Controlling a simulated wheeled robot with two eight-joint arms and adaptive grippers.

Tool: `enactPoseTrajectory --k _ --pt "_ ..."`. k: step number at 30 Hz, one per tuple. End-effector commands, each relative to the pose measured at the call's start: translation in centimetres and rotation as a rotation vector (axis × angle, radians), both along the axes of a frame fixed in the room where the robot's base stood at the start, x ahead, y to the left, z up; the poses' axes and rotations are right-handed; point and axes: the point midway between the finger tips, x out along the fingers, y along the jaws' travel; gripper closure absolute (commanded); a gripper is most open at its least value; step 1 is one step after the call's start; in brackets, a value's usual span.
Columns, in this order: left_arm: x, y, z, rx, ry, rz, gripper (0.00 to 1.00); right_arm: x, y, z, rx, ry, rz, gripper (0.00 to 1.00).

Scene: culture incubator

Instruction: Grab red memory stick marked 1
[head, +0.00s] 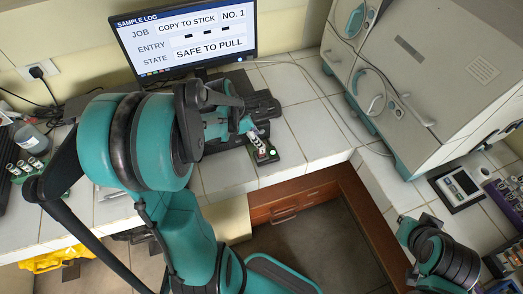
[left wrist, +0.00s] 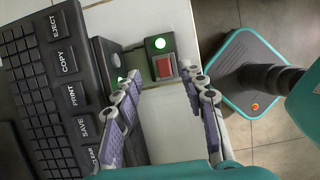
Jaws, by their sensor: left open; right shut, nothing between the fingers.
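The dock also shows in the head view (head: 266,157), on the white tiled bench. My left gripper (left wrist: 161,77) is open, its two fingers on either side of the red block's near end; contact cannot be told. In the head view the left gripper (head: 252,131) is just above the dock, partly hidden by my arm. My right arm shows at the lower right, but its fingers are not visible.
The monitor (head: 188,38) reads "COPY TO STICK", "NO. 1", "SAFE TO PULL". A black keyboard (left wrist: 40,100) lies close left of the left fingers. A large incubator (head: 440,75) stands at the right. A tube rack (head: 32,172) is at the far left. Bench tiles right of the dock are clear.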

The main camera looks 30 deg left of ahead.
Motion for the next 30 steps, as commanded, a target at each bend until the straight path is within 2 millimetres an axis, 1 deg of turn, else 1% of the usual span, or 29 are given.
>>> enactPoseTrajectory --k 1,5,8,10,14,20,21,23,24,25,26,30 --pt "0.2 -0.1 -0.8 0.000 0.000 -0.001 0.59 0.0 0.0 -0.4 0.000 0.000 0.000 1.00" --pt "0.3 -0.6 -2.5 0.001 -0.001 -0.003 0.59 0.0 0.0 -1.2 0.000 0.000 0.000 1.00" --pt "0.3 -1.0 -4.2 0.002 -0.002 -0.004 0.59 0.0 0.0 -1.9 0.000 0.000 0.000 1.00" --pt "0.6 -1.2 -5.0 0.002 -0.002 -0.004 0.59 0.0 0.0 -2.2 0.000 0.000 0.000 1.00" --pt "0.9 -1.5 -5.8 0.003 -0.002 -0.003 0.59 0.0 0.0 -2.5 0.000 0.000 0.000 1.00" --pt "0.9 -1.5 -5.7 0.003 -0.002 -0.003 0.59 0.0 0.0 -2.4 0.000 0.000 0.000 1.00" --pt "0.9 -1.5 -5.7 0.003 -0.002 -0.003 0.64 0.0 0.0 -2.3 0.000 0.000 0.000 1.00" --pt "0.9 -1.5 -5.7 0.003 -0.002 -0.003 0.80 0.0 0.0 -2.3 0.000 0.000 0.000 1.00" --pt "0.9 -1.5 -5.7 0.003 -0.002 -0.003 0.90 0.0 0.0 -2.4 0.000 0.000 0.000 1.00" --pt "0.9 -1.5 -5.7 0.003 -0.002 -0.003 0.98 0.0 0.0 -2.4 0.000 0.000 0.000 1.00" --pt "0.9 -1.5 -5.7 0.003 -0.002 -0.003 1.00 0.0 0.0 -2.4 0.000 0.000 0.000 1.00" --pt "0.9 -1.5 -5.7 0.003 -0.002 -0.003 1.00 0.0 0.0 -2.4 0.000 0.000 0.000 1.00"
